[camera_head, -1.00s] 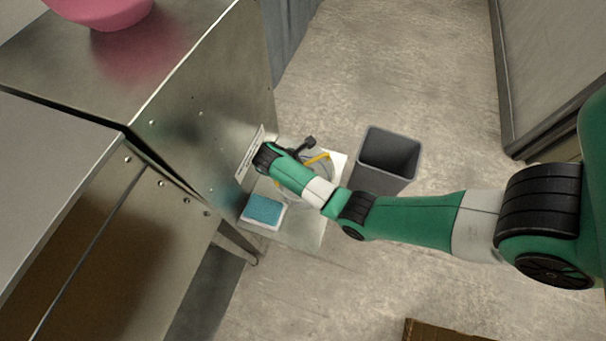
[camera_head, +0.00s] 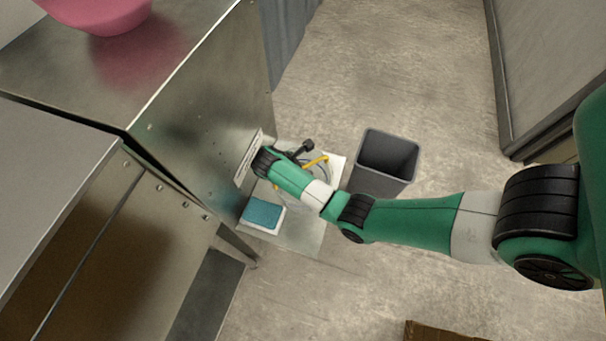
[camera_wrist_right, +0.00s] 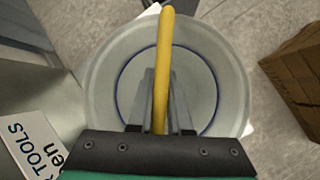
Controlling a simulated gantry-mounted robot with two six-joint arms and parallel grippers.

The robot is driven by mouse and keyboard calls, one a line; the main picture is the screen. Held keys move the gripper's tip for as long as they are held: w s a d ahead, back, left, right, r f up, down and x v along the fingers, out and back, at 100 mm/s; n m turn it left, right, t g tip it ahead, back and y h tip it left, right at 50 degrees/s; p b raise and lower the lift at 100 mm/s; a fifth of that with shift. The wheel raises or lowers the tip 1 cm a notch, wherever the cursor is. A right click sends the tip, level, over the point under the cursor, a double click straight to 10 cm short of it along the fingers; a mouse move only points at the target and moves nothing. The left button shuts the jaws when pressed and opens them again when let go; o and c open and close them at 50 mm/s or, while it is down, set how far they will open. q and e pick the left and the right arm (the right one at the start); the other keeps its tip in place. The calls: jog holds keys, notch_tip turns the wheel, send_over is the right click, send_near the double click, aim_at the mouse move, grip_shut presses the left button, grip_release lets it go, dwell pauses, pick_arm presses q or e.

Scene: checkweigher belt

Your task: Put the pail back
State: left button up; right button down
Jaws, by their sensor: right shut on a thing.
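The pail (camera_wrist_right: 105,75) is a pale, round, translucent bucket with a dark blue ring inside and a yellow handle (camera_wrist_right: 164,45). In the right wrist view my right gripper (camera_wrist_right: 160,85) is shut on the yellow handle, over the middle of the pail. In the head view the handle (camera_head: 316,161) shows beside my right wrist, and my right arm hides most of the pail. A pale shelf (camera_head: 298,235) lies under the pail. I cannot tell whether the pail touches it. My left gripper is not in view.
A blue sponge-like block on a white base (camera_head: 263,213) is at the shelf's front left. A grey bin (camera_head: 385,165) stands right of the shelf. A steel cabinet wall (camera_head: 200,130) with a sign (camera_head: 248,160) is close on the left. A cardboard box (camera_wrist_right: 297,80) is nearby.

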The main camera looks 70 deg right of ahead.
aim_at(308, 164)
jog(key=shift+r, duration=0.1)
jog(key=r, duration=0.1)
jog(key=r+p, duration=0.1)
jog(key=r, duration=0.2)
jog(key=shift+s+a+r, duration=0.15)
jog(key=shift+a+r, duration=0.1)
jog(key=shift+a, duration=0.05)
jog(key=s+a+r+p, duration=0.7)
jog(key=a+p, duration=0.4)
jog(key=p, duration=0.4)
jog(key=shift+a+r+p, duration=0.15)
jog(key=shift+r+p, duration=0.25)
jog(key=shift+r, duration=0.25)
